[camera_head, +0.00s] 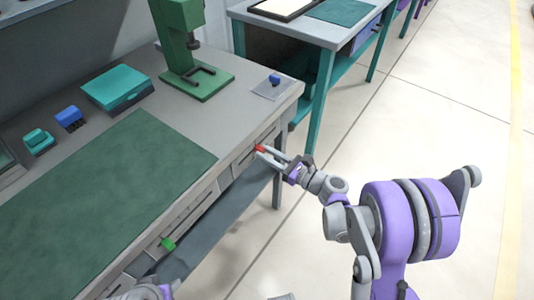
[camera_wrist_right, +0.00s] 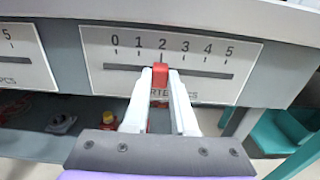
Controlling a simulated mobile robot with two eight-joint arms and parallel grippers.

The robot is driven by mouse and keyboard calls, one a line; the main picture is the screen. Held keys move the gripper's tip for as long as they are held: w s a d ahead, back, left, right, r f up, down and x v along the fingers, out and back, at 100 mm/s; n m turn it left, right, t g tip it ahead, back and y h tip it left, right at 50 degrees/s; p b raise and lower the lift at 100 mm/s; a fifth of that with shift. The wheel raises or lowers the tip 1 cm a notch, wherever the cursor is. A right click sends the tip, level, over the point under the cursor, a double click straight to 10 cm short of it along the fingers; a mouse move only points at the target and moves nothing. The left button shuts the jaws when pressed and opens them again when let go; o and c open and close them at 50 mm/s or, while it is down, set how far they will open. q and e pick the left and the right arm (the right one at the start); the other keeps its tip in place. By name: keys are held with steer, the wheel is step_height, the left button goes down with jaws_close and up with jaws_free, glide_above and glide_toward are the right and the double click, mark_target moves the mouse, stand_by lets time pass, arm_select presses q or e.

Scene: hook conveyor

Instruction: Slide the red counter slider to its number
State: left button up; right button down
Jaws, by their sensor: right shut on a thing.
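The red slider (camera_wrist_right: 160,76) sits in the slot of a white scale plate (camera_wrist_right: 100,82) numbered 0 to 5, on the front of the workbench. In the wrist view it stands below the number 2. In the head view the red slider (camera_head: 259,148) is small, at the bench's front edge near the right end. My right gripper (camera_wrist_right: 160,82) is shut on it, one finger on each side; the fingers hide part of the plate's lower text. In the head view the right gripper (camera_head: 262,153) reaches the slider from the right. The left gripper's fingers do not show.
A green slider (camera_head: 168,243) sits farther left on the same front edge. The bench top (camera_head: 240,110) carries a green press (camera_head: 185,50), a teal box (camera_head: 117,88) and a blue object (camera_head: 69,117). A shelf (camera_head: 225,215) lies below. Open floor is to the right.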

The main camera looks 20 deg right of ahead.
mark_target(242, 161)
stand_by(0.5)
steer(key=s+a, duration=0.2)
steer(key=s+a+b, duration=0.1)
steer(key=s+a, duration=0.1)
steer(key=a, duration=0.1)
steer(key=c, duration=0.7)
jaws_free()
steer(key=shift+s+a, duration=0.1)
steer(key=shift+s+d, duration=0.1)
steer(key=shift+d, duration=0.15)
steer(key=v, duration=1)
steer(key=shift+s+d, duration=0.1)
steer(key=shift+s, duration=0.05)
